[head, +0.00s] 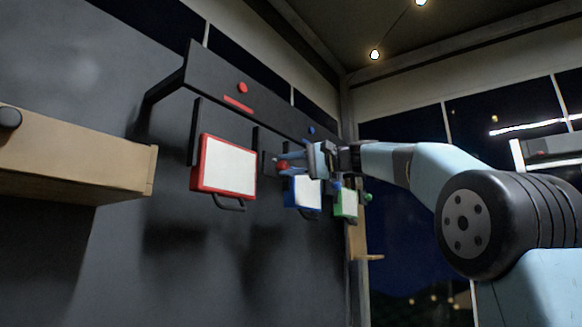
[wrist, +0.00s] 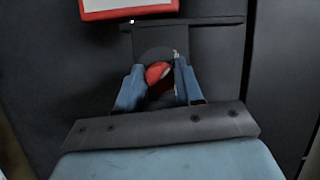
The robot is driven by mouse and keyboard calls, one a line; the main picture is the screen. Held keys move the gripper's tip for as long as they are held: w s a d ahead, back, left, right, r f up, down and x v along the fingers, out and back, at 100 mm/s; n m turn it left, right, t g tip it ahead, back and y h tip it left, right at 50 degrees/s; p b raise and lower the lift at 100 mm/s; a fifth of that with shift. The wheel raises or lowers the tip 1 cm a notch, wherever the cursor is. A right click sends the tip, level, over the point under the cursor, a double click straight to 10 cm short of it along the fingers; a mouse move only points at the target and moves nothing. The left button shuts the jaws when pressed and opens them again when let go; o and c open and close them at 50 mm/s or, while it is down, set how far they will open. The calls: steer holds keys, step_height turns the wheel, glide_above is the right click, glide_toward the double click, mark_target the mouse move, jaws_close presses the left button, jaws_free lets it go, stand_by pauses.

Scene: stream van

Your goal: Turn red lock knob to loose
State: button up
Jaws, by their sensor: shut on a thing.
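The red lock knob (wrist: 157,73) sits between the two blue fingers of my gripper (wrist: 158,84) in the wrist view. It stands in front of a dark round plate, and a pale mark shows beside its red face. The fingers are closed on the knob from both sides and hide part of it. In the head view my gripper (head: 287,163) reaches in from the right, just right of the red-framed panel (head: 228,167); only a little red of the knob shows there. The knob's exact turn angle is hard to tell.
A blue-framed panel (head: 302,193) and a green-framed panel (head: 346,204) hang farther along the wall, close to my gripper. A dark rail (head: 210,80) runs above the panels. A wooden box-like shelf (head: 75,155) juts out at the left. Space below the panels is free.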

steer(key=shift+f+n+h, duration=0.2)
steer(key=shift+n+h, duration=0.1)
steer(key=shift+n, duration=0.2)
steer(key=shift+w, duration=0.1)
steer(key=o, duration=0.9)
steer(key=shift+o, duration=0.6)
steer(key=shift+r, duration=0.1)
steer(key=shift+d, duration=0.1)
steer(key=v, duration=1.3)
steer(key=shift+d, duration=0.3)
